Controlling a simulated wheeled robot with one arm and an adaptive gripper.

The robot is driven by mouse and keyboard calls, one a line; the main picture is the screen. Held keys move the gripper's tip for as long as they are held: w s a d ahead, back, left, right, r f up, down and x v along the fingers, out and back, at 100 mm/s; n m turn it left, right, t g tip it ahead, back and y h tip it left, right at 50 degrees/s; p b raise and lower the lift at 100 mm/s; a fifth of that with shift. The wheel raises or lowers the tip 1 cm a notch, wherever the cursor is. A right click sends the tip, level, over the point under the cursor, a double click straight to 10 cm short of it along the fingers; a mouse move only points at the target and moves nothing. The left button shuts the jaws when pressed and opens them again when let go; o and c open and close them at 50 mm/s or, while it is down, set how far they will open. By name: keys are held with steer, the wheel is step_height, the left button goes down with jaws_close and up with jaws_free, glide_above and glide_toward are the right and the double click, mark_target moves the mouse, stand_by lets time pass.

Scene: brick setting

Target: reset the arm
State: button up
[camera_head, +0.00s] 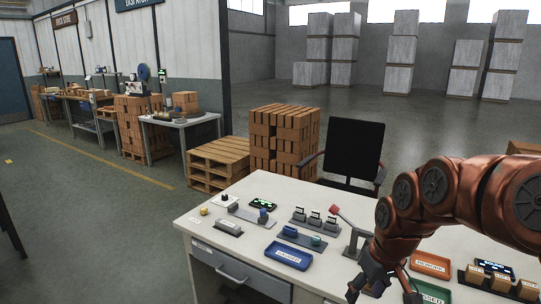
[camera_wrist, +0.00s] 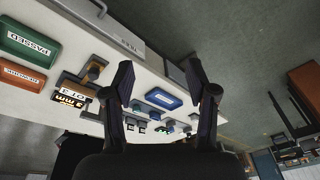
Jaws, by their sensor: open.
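My gripper (camera_head: 382,292) hangs at the end of my orange arm, at the front of the white workbench (camera_head: 225,262) in the head view. In the wrist view my gripper (camera_wrist: 160,72) shows two dark fingers spread apart, with nothing held between them. The bench top and a blue labelled tray (camera_wrist: 163,98) show beyond the fingers. The blue tray (camera_head: 289,254) lies left of my gripper in the head view. I cannot tell the exact height of the fingertips above the bench.
Right of my gripper are an orange tray (camera_head: 430,264), a green tray (camera_head: 432,292) and a holder with small boxes (camera_head: 501,283). A black chair (camera_head: 352,150) and brick stacks (camera_head: 284,140) stand beyond the bench.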

steer(key=s+a+m+g+p, duration=0.1)
steer(key=s+p, duration=0.1)
steer(key=s, duration=1)
steer(key=s+a+r+m+g+h+p, duration=0.1)
steer(key=s+m+g+p, duration=0.1)
steer(key=s, duration=1.1)
steer(key=shift+s+g, duration=0.25)
steer(key=shift+g, duration=0.05)
steer(key=shift+a, duration=0.1)
